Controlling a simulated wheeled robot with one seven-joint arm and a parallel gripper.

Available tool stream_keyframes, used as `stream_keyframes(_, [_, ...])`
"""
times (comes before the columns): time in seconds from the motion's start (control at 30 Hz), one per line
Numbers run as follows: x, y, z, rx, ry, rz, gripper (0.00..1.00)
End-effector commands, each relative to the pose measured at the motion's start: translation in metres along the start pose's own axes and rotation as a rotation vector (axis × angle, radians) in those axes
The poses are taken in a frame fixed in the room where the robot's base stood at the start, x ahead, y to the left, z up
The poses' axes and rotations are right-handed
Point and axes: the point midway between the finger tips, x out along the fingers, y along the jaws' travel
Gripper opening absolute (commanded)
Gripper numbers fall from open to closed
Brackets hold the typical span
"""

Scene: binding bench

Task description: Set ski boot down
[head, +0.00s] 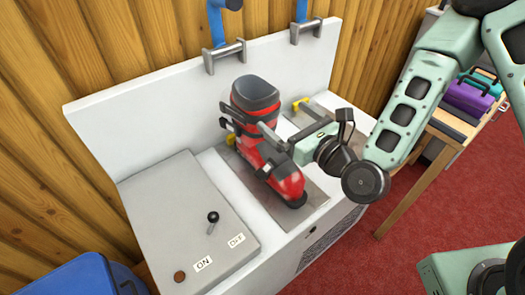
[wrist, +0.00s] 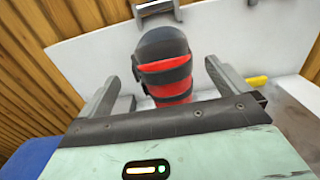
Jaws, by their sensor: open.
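The red and black ski boot (head: 262,130) stands upright on a grey plate (head: 312,192) on the white bench, its toe toward the front. In the wrist view the boot's dark cuff and red shaft (wrist: 165,75) show between the two fingers. My gripper (head: 253,139) is open, with its fingers around the boot's shaft from the front right. In the wrist view the fingers (wrist: 160,85) stand apart on either side of the boot, with a visible gap. The boot's lower part is hidden in the wrist view behind the gripper body.
A grey box with a black lever (head: 212,217) and ON label fills the bench's left side. Grey handles (head: 224,56) are on the white back panel. A blue bin (head: 75,277) stands front left; a wooden table (head: 455,130) stands right.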

Motion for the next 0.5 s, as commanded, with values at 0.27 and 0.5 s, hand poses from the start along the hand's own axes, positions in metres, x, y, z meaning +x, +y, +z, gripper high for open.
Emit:
stream_keyframes(0.27, [0.042,0.000,0.002,-0.002,-0.001,-0.001,1.00])
stream_keyframes(0.5, [0.063,-0.001,0.004,-0.004,-0.003,0.000,1.00])
